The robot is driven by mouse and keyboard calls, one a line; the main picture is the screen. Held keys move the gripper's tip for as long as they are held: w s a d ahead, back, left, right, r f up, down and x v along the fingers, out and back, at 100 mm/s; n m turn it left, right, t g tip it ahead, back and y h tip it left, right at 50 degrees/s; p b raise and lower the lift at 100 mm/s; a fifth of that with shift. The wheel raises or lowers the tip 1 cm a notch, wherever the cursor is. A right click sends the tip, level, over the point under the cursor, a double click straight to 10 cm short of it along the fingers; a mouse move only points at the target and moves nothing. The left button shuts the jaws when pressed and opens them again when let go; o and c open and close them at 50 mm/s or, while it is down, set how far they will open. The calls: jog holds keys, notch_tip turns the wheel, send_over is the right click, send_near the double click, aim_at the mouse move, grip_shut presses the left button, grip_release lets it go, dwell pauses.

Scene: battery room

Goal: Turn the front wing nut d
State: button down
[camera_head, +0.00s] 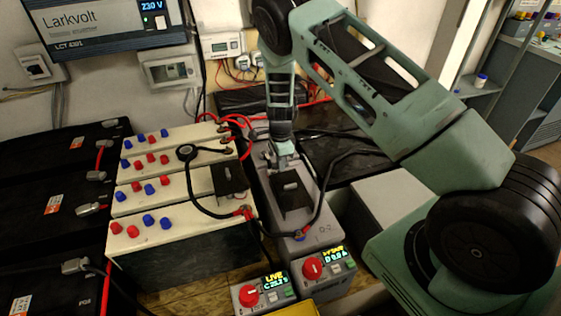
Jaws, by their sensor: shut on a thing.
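My gripper (282,160) points down over the back part of a long grey battery case (315,195). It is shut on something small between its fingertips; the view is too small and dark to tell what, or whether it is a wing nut. Just in front of it, a dark plate (293,206) with a small light grey bar (290,187) lies on the case top. A terminal (299,237) with black cable and a blue mark sits at the front end of the case. I cannot make out a wing shape there.
A cream battery block (170,250) with red and blue caps stands left, a black cable looping over it. Two meter boxes with red knobs (248,295) (313,268) stand in front. Black batteries (60,200) fill the far left. Red cables (235,120) run behind.

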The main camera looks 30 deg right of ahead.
jog(key=c, duration=1.5)
grip_release()
notch_tip(320, 180, up, 18)
jog(key=shift+f+b, duration=0.25)
jog(key=shift+b, duration=0.45)
